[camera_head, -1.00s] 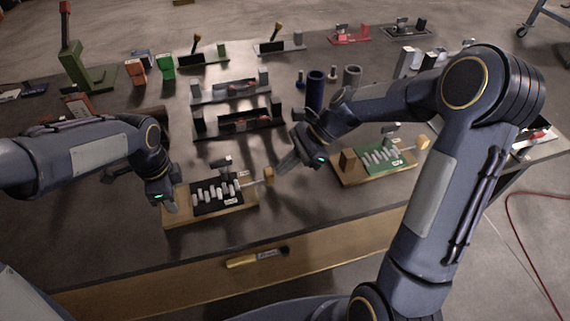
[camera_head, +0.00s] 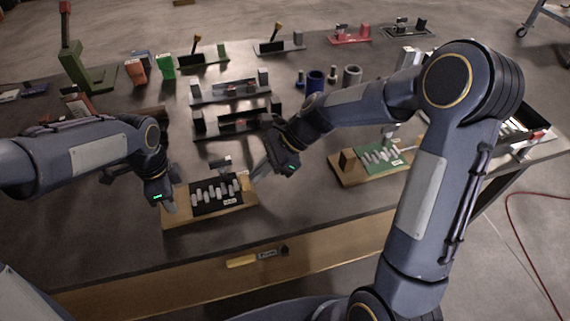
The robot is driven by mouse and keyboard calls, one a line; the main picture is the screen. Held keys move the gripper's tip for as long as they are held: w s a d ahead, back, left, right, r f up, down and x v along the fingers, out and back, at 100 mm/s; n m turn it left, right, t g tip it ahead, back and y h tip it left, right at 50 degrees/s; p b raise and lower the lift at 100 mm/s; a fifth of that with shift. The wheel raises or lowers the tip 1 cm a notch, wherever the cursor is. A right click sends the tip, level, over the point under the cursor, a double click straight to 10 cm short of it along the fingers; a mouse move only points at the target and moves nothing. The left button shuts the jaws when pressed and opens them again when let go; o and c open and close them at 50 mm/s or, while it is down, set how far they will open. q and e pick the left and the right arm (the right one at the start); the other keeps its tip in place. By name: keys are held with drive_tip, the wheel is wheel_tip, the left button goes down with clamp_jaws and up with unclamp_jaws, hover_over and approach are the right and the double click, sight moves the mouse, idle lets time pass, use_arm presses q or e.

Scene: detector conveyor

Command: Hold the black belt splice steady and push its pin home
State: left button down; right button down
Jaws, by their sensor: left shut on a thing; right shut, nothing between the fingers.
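The black belt splice (camera_head: 217,208) sits on a wooden base (camera_head: 195,219) near the table's front edge, with a row of pale lacing pieces across its dark plate. My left gripper (camera_head: 171,207) is shut on the splice at its left end, and its fingers hide the part they grip. My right gripper (camera_head: 256,174) is shut and empty, with its fingertips at the right end of the splice. The pin's knob is hidden at or behind those fingertips, so I cannot tell how deep the pin sits.
A green splice (camera_head: 378,157) on its own wooden base stands to the right, partly near my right arm. Grey fixtures (camera_head: 236,122) and a blue cylinder (camera_head: 315,82) stand behind. A yellow-handled tool (camera_head: 241,262) is at the front edge. The table between the two splices is clear.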

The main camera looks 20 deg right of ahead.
use_arm(q)
drive_tip(key=shift+d, duration=0.25)
use_arm(e)
drive_tip(key=shift+s+a, duration=0.1)
drive_tip(key=shift+a, duration=0.05)
drive_tip(key=d, duration=0.5)
drive_tip(key=shift+r, duration=0.2)
use_arm(q)
drive_tip(key=shift+a, duration=0.15)
use_arm(e)
drive_tip(key=v, duration=0.9)
drive_tip(key=shift+r, duration=0.15)
use_arm(q)
drive_tip(key=c, duration=1)
unclamp_jaws()
drive_tip(key=shift+o, duration=0.2)
